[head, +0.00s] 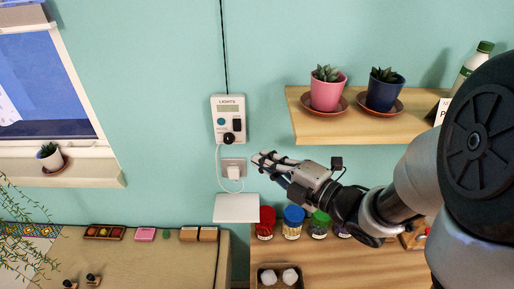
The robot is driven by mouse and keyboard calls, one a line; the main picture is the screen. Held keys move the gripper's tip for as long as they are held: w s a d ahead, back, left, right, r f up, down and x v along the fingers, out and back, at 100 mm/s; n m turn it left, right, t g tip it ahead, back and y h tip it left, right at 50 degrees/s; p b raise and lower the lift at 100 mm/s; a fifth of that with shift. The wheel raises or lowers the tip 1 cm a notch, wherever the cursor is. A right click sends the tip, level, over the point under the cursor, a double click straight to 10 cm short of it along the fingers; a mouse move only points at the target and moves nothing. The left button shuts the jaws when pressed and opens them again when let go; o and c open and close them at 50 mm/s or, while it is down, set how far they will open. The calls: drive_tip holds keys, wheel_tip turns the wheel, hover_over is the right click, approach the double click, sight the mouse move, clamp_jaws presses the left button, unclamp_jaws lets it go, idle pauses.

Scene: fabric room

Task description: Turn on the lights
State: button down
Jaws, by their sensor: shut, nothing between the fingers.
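A white light control box (228,119) labelled "LIGHTS" is fixed to the teal wall in the head view. The position of the switch is too small to tell. My gripper (256,160) is shut and empty, below and to the right of the box, with its fingers pointing left near the wall socket. It appears apart from the box.
A plug with a white cable (233,172) sits in the socket below the box, above a small white shelf (237,208). A wooden shelf (350,127) with two potted succulents is at upper right. Several lidded jars (292,222) stand below my gripper. Wall left of the box is clear.

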drive_tip(key=p, duration=0.3)
approach(225, 128)
drive_tip(key=w+a, duration=0.1)
drive_tip(key=a, duration=0.2)
drive_tip(key=shift+w+d+f, duration=0.15)
drive_tip(key=shift+w+f, duration=0.05)
drive_tip(key=shift+w, duration=0.45)
drive_tip(key=shift+f+b, duration=0.1)
drive_tip(key=shift+b, duration=0.2)
drive_tip(key=b, duration=0.4)
drive_tip(key=shift+w+f+n, duration=0.3)
drive_tip(key=shift+f, duration=0.1)
drive_tip(key=shift+r+p, duration=0.35)
drive_tip(key=shift+p, duration=0.15)
drive_tip(key=shift+f, duration=0.1)
